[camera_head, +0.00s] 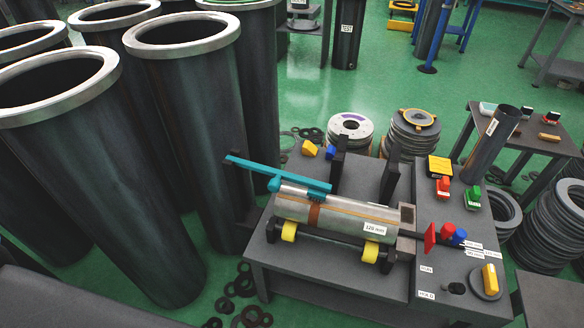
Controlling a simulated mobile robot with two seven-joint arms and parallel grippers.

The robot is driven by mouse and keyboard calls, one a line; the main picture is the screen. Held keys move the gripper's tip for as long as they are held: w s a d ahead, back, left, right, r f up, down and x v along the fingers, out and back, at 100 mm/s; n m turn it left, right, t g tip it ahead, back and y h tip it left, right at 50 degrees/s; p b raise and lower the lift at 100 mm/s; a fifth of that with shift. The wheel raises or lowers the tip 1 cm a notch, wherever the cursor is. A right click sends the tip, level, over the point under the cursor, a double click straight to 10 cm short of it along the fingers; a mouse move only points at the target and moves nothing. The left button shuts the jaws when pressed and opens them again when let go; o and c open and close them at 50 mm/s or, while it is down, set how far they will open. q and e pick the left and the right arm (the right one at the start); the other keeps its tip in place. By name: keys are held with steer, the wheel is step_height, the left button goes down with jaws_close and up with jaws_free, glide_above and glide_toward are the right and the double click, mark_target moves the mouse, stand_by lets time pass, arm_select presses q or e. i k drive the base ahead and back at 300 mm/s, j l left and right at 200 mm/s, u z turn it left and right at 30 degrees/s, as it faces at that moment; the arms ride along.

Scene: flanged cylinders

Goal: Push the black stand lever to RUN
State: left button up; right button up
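The grey stand (330,290) fills the lower middle of the head view. Two white labels, RUN (427,269) and HOLD (427,294), sit on its right part, RUN farther back than HOLD. A small black round part (456,288) lies right of the labels; I cannot tell whether it is the lever or which label it is set to. A yellow handle (490,278) stands on a grey disc beside it. A metal cylinder labelled 120 mm (340,214) lies on yellow rollers (289,230). Neither of my grippers is in view.
Tall dark flanged cylinders (180,150) crowd the left. Red (446,230) and blue knobs (460,237) stand behind the labels. Small red and green devices (471,198) sit farther back. Stacked rings (552,232) and a side table (515,130) are at right.

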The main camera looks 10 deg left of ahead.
mark_target(457, 290)
steer(key=l+z, duration=0.15)
steer(key=z, duration=1)
